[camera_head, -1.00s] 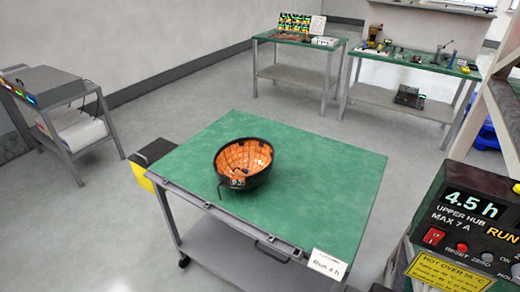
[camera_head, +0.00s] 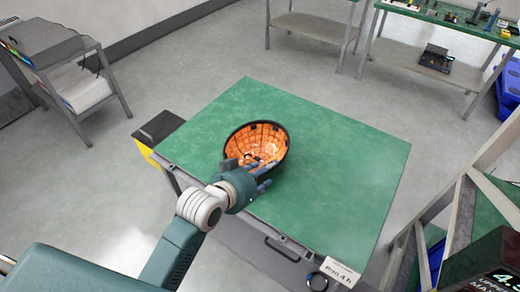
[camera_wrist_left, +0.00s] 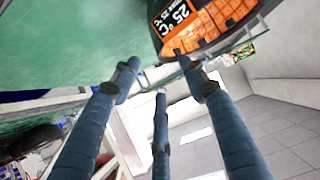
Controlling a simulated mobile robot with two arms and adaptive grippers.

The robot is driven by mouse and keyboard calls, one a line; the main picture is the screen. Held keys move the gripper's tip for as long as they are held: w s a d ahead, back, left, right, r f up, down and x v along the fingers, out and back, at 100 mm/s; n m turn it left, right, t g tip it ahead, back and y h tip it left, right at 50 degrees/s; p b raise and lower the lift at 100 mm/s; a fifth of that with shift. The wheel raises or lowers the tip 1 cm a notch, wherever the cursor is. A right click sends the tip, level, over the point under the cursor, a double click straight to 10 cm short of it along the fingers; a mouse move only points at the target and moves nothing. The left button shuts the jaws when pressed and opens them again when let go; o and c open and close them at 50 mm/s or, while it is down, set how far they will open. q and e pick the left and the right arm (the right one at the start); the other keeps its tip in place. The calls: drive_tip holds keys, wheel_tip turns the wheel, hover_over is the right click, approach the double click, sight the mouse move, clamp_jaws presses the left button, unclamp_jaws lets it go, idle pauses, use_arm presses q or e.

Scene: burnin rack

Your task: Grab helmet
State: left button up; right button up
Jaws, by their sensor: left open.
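The helmet (camera_head: 256,143) lies upside down on the green table, its orange padded inside facing up and its black rim showing. My left gripper (camera_head: 258,172) is at the helmet's near side in the head view and hides part of its near rim. In the left wrist view the gripper (camera_wrist_left: 160,75) has its blue fingers spread apart with nothing between them. The helmet (camera_wrist_left: 210,25) shows at the top there, with an orange label reading 25 °C, close to the fingertips. I cannot tell whether a finger touches it. My right gripper is not in view.
The green table (camera_head: 340,170) is otherwise clear, with a "Run 4 h" card (camera_head: 340,270) at its near right corner. A black and yellow box (camera_head: 157,135) adjoins its left edge. A metal rack (camera_head: 465,210) stands close on the right. A grey cart (camera_head: 60,70) is far left.

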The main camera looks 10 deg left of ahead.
use_arm(q)
drive_tip(key=w+d+r+t, duration=0.1)
drive_tip(key=w+d+r, duration=0.1)
drive_tip(key=w+r, duration=0.2)
approach(282, 163)
drive_tip(key=w+f, duration=0.2)
drive_tip(key=w, duration=0.1)
drive_tip(key=shift+h, duration=0.4)
drive_tip(key=shift+p+x, duration=0.75)
drive_tip(key=shift+x, duration=3)
drive_tip(key=shift+d+r, duration=0.1)
drive_tip(key=shift+t, duration=0.3)
drive_tip(key=shift+s, duration=0.1)
clamp_jaws()
drive_tip(key=shift+s+r, duration=0.1)
